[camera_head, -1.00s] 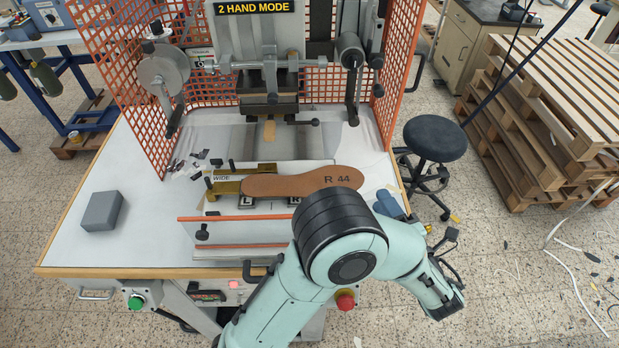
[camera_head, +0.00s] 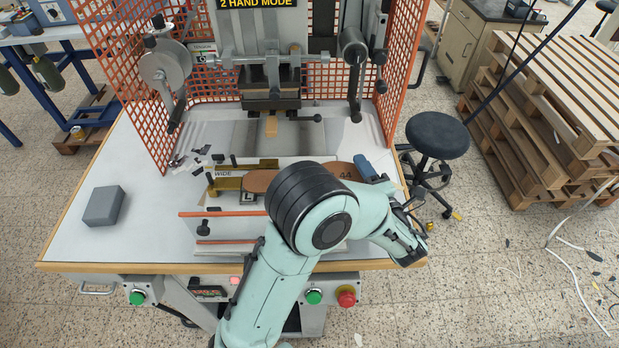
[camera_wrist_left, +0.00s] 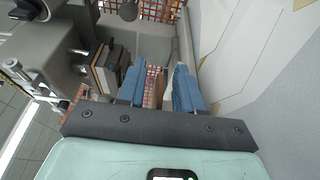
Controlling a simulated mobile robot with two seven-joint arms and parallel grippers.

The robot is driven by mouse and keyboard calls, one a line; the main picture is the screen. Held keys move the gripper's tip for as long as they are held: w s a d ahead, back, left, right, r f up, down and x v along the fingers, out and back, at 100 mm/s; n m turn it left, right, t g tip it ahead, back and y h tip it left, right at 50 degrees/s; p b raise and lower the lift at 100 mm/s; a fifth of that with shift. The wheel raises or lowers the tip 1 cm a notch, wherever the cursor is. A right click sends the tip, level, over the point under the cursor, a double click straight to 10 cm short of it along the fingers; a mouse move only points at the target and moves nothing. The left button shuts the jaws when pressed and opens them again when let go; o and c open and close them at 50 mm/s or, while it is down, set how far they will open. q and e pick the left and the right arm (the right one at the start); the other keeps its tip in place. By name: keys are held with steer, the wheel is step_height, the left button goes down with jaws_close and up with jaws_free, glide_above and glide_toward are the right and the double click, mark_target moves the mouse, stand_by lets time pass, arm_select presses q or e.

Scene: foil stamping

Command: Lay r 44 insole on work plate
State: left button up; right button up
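The brown R 44 insole (camera_head: 258,181) lies across the fixture in front of the press, above the plate with the L mark (camera_head: 246,197). My left arm hides its middle; its heel end and the "44" print show. I cannot tell whether it rests flat. My left gripper (camera_head: 368,168) is at the insole's right end, its blue fingers beside or just past that end. In the left wrist view the two blue fingers (camera_wrist_left: 158,88) stand apart, with no held object clear between them. My right gripper is out of view.
A brass block (camera_head: 226,184) and a "WIDE" label flank the insole on the left. The press head (camera_head: 270,90) hangs behind, inside orange mesh guards (camera_head: 120,75). A grey block (camera_head: 103,206) stands on the left of the table. A black stool (camera_head: 437,135) is to the right.

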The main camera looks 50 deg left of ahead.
arm_select(q)
jaws_close()
steer(key=shift+r, duration=0.15)
step_height(320, 180, up, 20)
steer(key=p, duration=0.4)
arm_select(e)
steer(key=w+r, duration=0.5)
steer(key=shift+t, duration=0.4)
arm_select(q)
steer(key=shift+s, duration=0.1)
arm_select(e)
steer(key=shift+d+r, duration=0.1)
